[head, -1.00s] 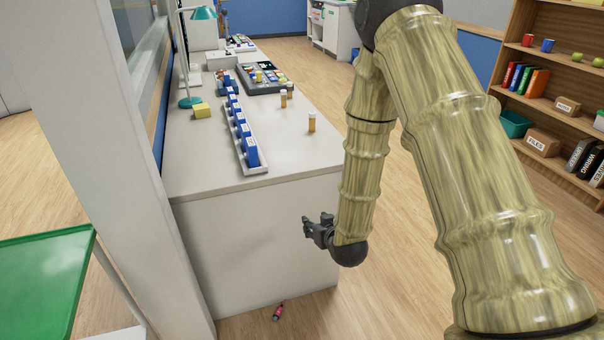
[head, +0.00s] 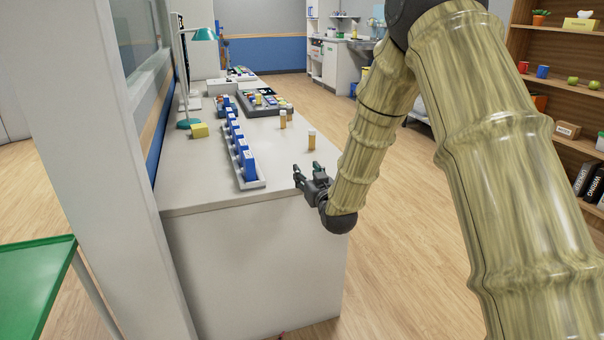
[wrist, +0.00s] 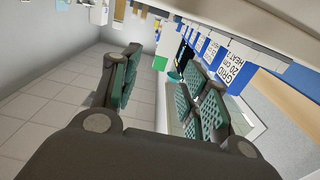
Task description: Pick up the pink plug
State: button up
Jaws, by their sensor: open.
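My gripper (head: 306,175) is open and empty at the near right corner of the white counter (head: 240,245), at about the height of its top. In the wrist view, the open green-padded fingers (wrist: 163,88) have nothing between them. I see no clear pink plug. A sliver of a small dark reddish thing (head: 281,335) shows on the floor at the bottom edge of the head view, by the counter's foot. It is mostly cut off, and I cannot tell what it is.
A white tray of blue boxes (head: 249,165) runs along the counter. Amber bottles (head: 311,140) stand to its right, and a yellow block (head: 199,130) sits by the teal lamp (head: 203,34). A green table (head: 35,280) is at left. The floor right of the counter is clear.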

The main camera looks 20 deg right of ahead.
jog(key=shift+w+f+b, duration=0.15)
jog(key=shift+w+b, duration=0.25)
jog(key=shift+w, duration=2.75)
grip_shut()
jog(key=c, duration=0.9)
grip_release()
jog(key=o, duration=0.9)
jog(key=shift+s, duration=0.1)
